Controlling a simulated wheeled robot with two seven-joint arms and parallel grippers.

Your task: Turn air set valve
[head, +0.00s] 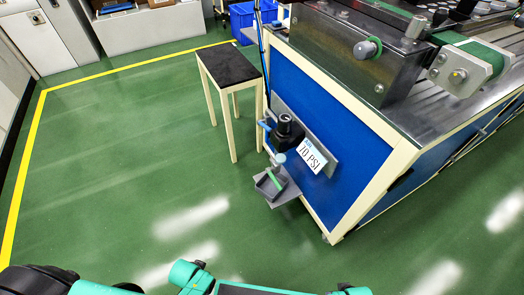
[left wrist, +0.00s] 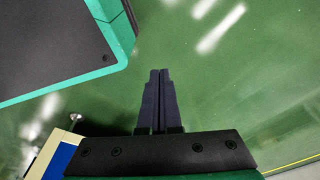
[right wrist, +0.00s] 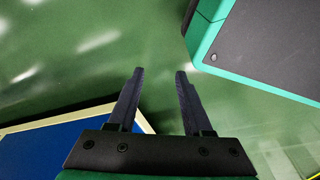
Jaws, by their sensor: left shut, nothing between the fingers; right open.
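The air set valve (head: 286,127) is a dark round unit on a grey plate on the side of the blue machine cabinet. A white "70 PSI" label (head: 311,154) is beside it, and a small gauge-like part and a grey bracket with a green piece (head: 271,184) are below it. My left gripper (left wrist: 159,72) is shut and empty above the green floor in the left wrist view. My right gripper (right wrist: 159,72) is open and empty above the floor in the right wrist view. Neither gripper shows in the head view, and both are apart from the valve.
The blue cabinet (head: 335,125) has cream edges and a metal worktop with machinery. A small dark-topped stool (head: 229,66) stands left of the valve. A blue bin (head: 243,18) is behind it. The green floor (head: 120,180) in front and to the left is clear.

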